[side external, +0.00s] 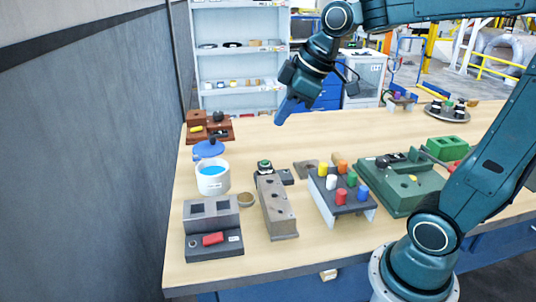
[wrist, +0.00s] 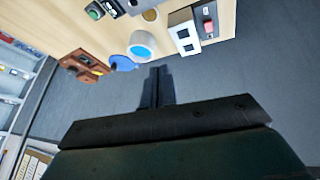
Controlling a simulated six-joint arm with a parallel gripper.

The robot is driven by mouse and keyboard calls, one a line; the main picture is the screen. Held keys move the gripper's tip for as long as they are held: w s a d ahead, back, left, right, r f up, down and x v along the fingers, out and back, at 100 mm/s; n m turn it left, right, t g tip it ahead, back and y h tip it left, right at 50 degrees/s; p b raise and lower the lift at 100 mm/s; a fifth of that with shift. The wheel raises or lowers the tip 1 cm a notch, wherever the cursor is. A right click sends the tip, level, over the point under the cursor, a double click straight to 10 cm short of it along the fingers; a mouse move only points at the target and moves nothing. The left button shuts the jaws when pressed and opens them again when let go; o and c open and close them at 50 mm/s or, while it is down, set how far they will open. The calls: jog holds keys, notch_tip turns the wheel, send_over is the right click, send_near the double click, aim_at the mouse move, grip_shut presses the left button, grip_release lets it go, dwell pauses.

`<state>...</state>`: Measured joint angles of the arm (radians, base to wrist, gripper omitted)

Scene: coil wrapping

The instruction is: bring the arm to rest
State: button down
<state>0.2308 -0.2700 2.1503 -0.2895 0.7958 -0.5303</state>
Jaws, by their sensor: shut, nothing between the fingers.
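My gripper (side external: 281,117) is raised above the far part of the wooden table (side external: 262,141) in the side view, with its blue fingers pointing down and to the left. The fingers are shut and empty. In the wrist view my gripper (wrist: 157,72) shows as dark fingers closed together, with the table's edge and grey floor or wall beyond. It touches nothing that I can see.
A white pot with blue contents (side external: 213,178), a blue lid (side external: 208,149), a brown block (side external: 208,128), a grey fixture (side external: 213,230), a peg rack (side external: 341,192) and a green fixture (side external: 400,185) stand on the table. A grey wall (side external: 80,170) is at left.

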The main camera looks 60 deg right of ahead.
jog(key=s+a+f+m, duration=0.1)
jog(key=s+m, duration=0.2)
jog(key=s, duration=0.4)
jog(key=s+f+m+h, duration=0.1)
jog(key=s+f+m, duration=0.1)
jog(key=s, duration=0.5)
jog(key=shift+s+a+f+m, duration=0.15)
jog(key=shift+s+a+m, duration=0.2)
jog(key=shift+m, duration=0.35)
